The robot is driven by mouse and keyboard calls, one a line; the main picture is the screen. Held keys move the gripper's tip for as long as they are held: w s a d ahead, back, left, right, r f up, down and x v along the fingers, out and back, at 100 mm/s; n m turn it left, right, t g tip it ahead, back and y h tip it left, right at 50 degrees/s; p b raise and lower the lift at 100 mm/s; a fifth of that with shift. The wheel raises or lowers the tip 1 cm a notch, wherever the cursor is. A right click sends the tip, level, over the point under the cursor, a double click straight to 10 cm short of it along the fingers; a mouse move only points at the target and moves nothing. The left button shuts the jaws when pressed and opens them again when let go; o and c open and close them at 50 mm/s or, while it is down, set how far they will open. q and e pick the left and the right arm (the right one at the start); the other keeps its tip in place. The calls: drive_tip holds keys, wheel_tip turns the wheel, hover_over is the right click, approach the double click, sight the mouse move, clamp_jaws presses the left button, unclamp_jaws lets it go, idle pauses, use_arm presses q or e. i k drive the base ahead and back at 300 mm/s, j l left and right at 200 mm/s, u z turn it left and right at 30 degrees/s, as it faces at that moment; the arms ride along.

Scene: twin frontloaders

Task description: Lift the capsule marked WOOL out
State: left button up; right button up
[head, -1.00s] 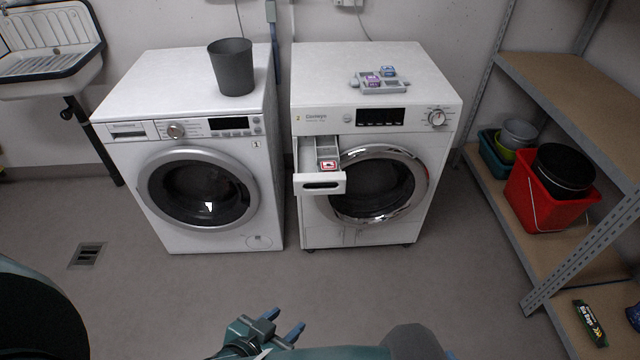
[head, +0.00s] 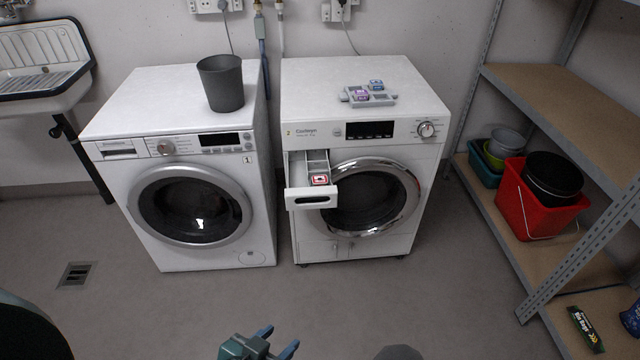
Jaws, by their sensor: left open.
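A small capsule with a red and white label (head: 320,179) lies in the open detergent drawer (head: 311,195) of the right-hand washer. Its lettering is too small to read. A purple capsule (head: 361,95) and a blue capsule (head: 376,85) sit in a grey tray (head: 385,100) on top of the same washer; their markings cannot be read either. My left gripper (head: 277,342) is at the bottom edge of the head view, open and empty, well in front of and below the drawer. My right gripper is not in view.
The right washer (head: 300,235) and left washer (head: 258,215) stand side by side, both doors shut. A dark grey bin (head: 221,84) stands on the left one. A shelf rack (head: 545,84) with a red bucket (head: 525,208) is at the right. The floor in front is clear.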

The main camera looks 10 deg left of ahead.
sight(320, 180)
drive_tip(key=i+j+z, duration=0.35)
drive_tip(key=j+z, duration=0.15)
drive_tip(key=i+j+z, duration=0.25)
drive_tip(key=j+z, duration=0.3)
drive_tip(key=j, duration=0.1)
